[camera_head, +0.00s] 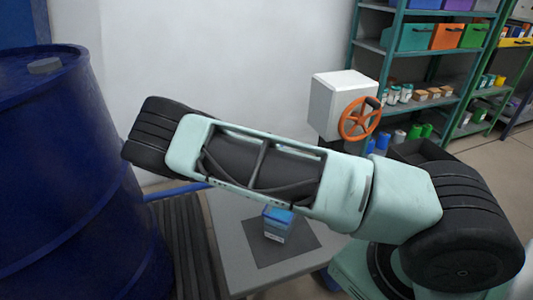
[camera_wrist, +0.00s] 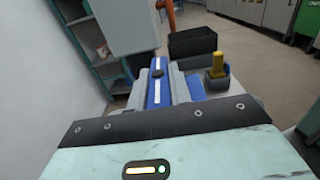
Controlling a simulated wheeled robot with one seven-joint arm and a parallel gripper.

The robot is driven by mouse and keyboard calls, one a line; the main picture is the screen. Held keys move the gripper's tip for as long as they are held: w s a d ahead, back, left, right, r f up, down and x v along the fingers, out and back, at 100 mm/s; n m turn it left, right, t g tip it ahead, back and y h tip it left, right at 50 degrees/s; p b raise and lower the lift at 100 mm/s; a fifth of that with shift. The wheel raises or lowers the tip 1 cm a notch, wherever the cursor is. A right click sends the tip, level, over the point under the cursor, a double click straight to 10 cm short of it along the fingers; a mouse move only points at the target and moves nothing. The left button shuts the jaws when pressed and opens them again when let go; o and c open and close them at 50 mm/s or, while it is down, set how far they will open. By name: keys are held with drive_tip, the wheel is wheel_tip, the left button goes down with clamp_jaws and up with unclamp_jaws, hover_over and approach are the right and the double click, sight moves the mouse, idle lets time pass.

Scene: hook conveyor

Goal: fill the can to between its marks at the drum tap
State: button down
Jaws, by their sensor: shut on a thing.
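The blue drum (camera_head: 75,180) stands at the left in the head view. A blue pipe (camera_head: 183,190) runs right from it and passes behind my arm. A small blue can (camera_head: 278,226) stands upright on a dark mat (camera_head: 263,252); my arm hides what is above it. In the wrist view, my gripper (camera_wrist: 160,84) is shut on a blue part (camera_wrist: 155,98) with white stripes and a black knob; I cannot tell whether it belongs to the tap or the can. A brass-yellow upright piece (camera_wrist: 216,65) shows right of it, over something blue. The can's level and marks are unreadable.
The grey table (camera_head: 228,245) bears the mat. A white box (camera_head: 338,100) with an orange handwheel (camera_head: 359,119) is behind my arm. A black crate (camera_head: 425,152) and a green shelf rack (camera_head: 440,88) stand at the right. The wall (camera_head: 220,60) is close behind.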

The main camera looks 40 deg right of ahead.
idle(0.4)
drive_tip(key=c, duration=1.3)
unclamp_jaws()
drive_tip(key=b+v, duration=0.1)
drive_tip(key=v, duration=1.1)
drive_tip(key=shift+w, duration=0.1)
